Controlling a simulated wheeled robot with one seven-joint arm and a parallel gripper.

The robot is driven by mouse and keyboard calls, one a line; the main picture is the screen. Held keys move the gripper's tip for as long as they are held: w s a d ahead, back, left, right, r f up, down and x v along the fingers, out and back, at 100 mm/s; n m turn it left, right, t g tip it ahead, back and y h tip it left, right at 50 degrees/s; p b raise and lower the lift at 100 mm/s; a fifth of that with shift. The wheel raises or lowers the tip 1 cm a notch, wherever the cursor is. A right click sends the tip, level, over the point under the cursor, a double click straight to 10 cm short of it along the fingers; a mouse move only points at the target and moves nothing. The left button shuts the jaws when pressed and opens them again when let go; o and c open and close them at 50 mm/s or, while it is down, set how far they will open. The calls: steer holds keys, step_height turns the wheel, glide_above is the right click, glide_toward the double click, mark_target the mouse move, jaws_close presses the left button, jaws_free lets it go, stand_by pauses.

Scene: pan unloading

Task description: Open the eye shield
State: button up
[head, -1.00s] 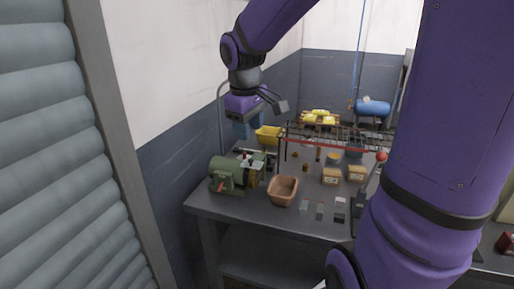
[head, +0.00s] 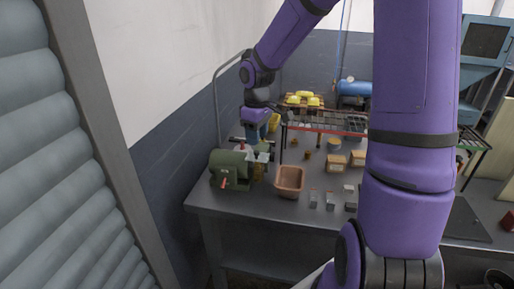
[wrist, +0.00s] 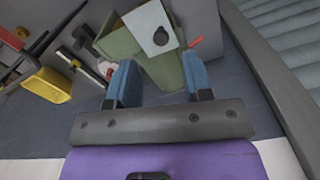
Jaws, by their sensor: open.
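A green bench grinder (head: 229,168) with a red lever sits at the left end of the bench. Its eye shield (head: 263,157) is a small pale plate on the grinder's right side. In the wrist view the eye shield (wrist: 146,24) is a pale plate with a dark round knob on the green grinder body (wrist: 172,68). My gripper (head: 258,136) is just behind and above the grinder, pointing down. In the wrist view my gripper (wrist: 155,68) has its blue fingers apart, with grinder housing beyond the gap. The shield lies beyond the fingertips; contact cannot be told.
A brown bin (head: 289,181) stands right of the grinder. A wire rack (head: 330,122) with a red front bar stands behind. A yellow bin (wrist: 46,85) and tools lie near the grinder. Grey blocks lie along the bench (head: 240,206) front. A wall is close at the left.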

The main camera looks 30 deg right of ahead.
mark_target(257, 151)
steer(key=shift+f, duration=2.5)
jaws_close()
